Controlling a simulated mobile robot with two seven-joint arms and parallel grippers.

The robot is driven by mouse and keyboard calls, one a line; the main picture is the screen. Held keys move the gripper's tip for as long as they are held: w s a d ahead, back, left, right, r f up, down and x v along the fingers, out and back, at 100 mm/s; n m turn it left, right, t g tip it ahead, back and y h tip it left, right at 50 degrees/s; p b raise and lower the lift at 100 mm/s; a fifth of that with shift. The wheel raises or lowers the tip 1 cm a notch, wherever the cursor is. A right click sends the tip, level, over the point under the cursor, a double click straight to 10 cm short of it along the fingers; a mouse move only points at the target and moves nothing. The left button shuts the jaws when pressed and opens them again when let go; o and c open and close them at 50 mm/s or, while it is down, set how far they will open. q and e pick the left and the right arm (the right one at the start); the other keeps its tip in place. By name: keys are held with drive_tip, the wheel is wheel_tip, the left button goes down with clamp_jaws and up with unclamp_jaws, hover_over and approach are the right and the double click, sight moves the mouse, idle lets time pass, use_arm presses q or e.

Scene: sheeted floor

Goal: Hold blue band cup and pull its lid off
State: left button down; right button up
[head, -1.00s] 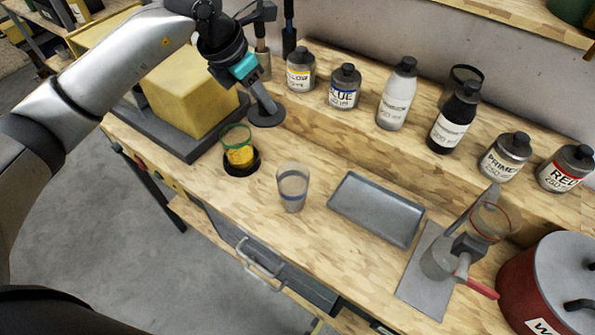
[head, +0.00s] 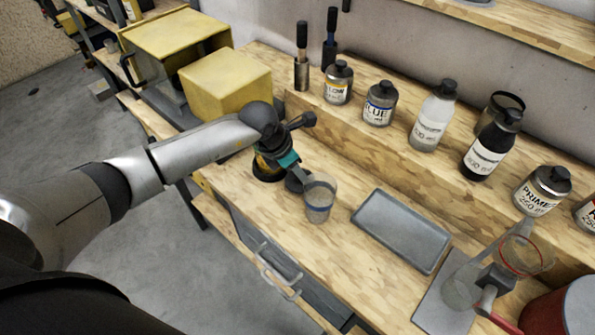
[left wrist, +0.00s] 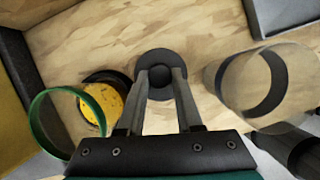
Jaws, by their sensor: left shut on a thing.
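The clear blue band cup (head: 321,198) stands upright on the bench, its top open with nothing on it. It also shows at the right of the left wrist view (left wrist: 250,85). My left gripper (head: 296,178) is just left of the cup, its fingers (left wrist: 160,88) shut on the knob of a dark round lid (left wrist: 160,56). The lid's disc lies beyond the fingertips, apart from the cup. Whether it touches the bench I cannot tell. My right gripper is in neither view.
A grey tray (head: 402,230) lies right of the cup. Several bottles line the back ledge. A yellow block (head: 226,85) stands back left. A red-banded cup (head: 525,255) is at right.

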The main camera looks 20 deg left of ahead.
use_arm(q)
drive_tip(key=shift+f, duration=0.4)
drive_tip(key=shift+f, duration=0.1)
drive_tip(key=c, duration=0.6)
unclamp_jaws()
